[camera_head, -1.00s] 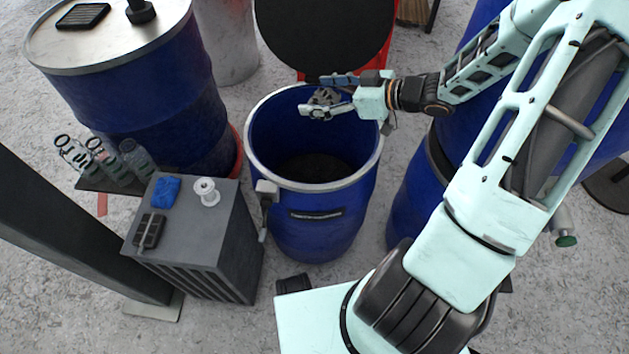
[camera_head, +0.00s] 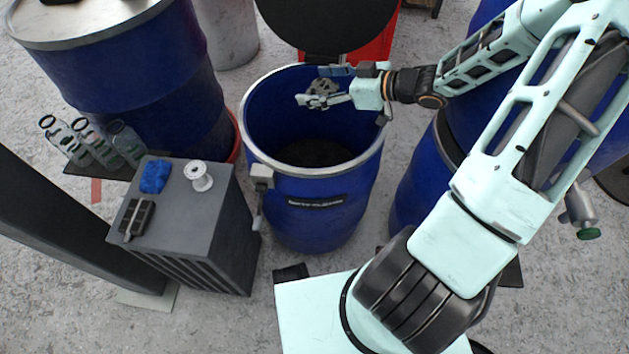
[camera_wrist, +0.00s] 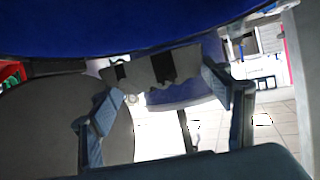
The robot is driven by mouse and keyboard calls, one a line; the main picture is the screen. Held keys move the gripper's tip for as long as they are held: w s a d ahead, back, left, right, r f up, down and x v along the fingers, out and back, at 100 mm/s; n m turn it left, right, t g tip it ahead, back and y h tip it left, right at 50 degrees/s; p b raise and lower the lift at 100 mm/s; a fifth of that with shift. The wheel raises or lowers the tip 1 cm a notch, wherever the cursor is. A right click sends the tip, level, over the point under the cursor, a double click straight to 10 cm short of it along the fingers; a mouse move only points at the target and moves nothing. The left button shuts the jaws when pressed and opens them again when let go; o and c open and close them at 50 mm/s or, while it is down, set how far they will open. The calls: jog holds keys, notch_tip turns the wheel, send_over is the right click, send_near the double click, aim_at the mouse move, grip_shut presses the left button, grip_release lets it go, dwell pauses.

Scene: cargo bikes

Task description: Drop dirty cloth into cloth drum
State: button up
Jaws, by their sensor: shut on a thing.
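The cloth drum (camera_head: 309,191) is an open blue drum with a pale rim, in the middle of the head view. My gripper (camera_head: 318,86) is over the far part of its mouth, reaching in from the right. It is shut on a small crumpled grey-brown cloth (camera_head: 323,88). The cloth also shows in the wrist view (camera_wrist: 145,72), with dark patches, between the two fingers (camera_wrist: 160,95). In the head view the fingers partly cover it. The drum's inside looks dark at the bottom.
A grey cabinet (camera_head: 212,245) stands left of the drum, carrying a blue cloth (camera_head: 155,177), a white spool (camera_head: 201,176) and a dark block (camera_head: 136,216). A closed blue drum (camera_head: 135,85) stands at the far left. A round black lid (camera_head: 328,22) is behind the open drum.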

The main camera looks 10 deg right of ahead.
jog(key=shift+f, duration=0.45)
jog(key=shift+r, duration=0.1)
jog(key=o, duration=1.2)
jog(key=shift+o, duration=0.2)
notch_tip(320, 180, up, 10)
